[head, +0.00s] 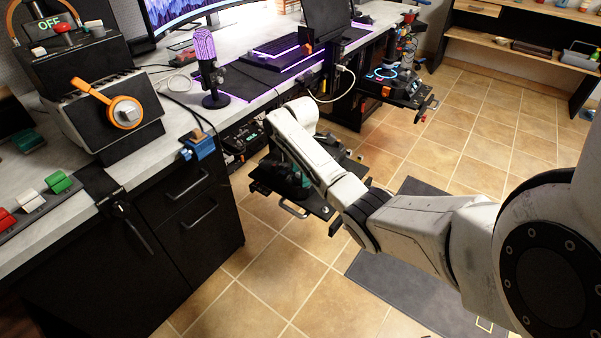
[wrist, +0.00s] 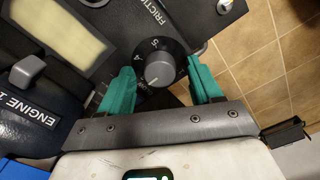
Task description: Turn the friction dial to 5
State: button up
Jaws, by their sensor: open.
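The friction dial (wrist: 160,68) shows in the wrist view as a round knob with a grey cap and a black skirt. A "5" is printed on the skirt, and part of the word FRICTION stands on the dark panel beside it. I cannot tell the exact setting. My gripper (wrist: 160,74) has two teal fingers, apart, one on each side of the dial. I cannot tell whether they touch it. In the head view my gripper (head: 289,178) is over the black side panel (head: 315,198); the dial is hidden there.
In the wrist view a dark lever housing labelled ENGINE (wrist: 35,110) and a pale display (wrist: 55,38) lie left of the dial. In the head view the desk (head: 235,105) carries a microphone (head: 207,65) and a keyboard (head: 285,48). Tiled floor (head: 265,265) is open at the front.

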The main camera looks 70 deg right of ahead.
jog(key=c, duration=1)
jog(key=shift+c, duration=0.2)
jog(key=shift+r+p, duration=0.1)
jog(key=shift+p, duration=0.35)
